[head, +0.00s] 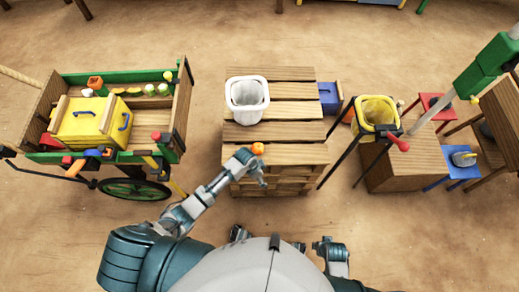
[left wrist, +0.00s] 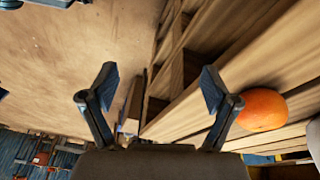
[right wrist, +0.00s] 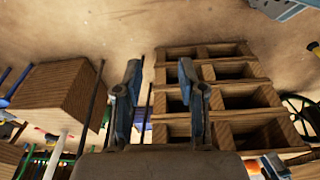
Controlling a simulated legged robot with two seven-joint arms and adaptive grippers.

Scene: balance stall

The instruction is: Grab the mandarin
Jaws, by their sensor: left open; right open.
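The mandarin (head: 258,148) is a small orange fruit on the front part of the wooden pallet stack (head: 284,136). My left gripper (head: 256,168) is just in front of it in the head view. In the left wrist view the mandarin (left wrist: 263,110) lies on the slats to the right of the open fingers (left wrist: 152,88), outside the gap between them. My left gripper is open and empty. My right gripper (right wrist: 158,85) is open and empty in the right wrist view, low in front of the pallet stack's side (right wrist: 215,90).
A white bin (head: 247,98) stands on the pallets behind the mandarin. A cart (head: 110,110) with a yellow box (head: 88,122) is at left. A yellow bucket (head: 376,115) and a wooden crate (head: 395,168) are at right. Sandy ground lies between them.

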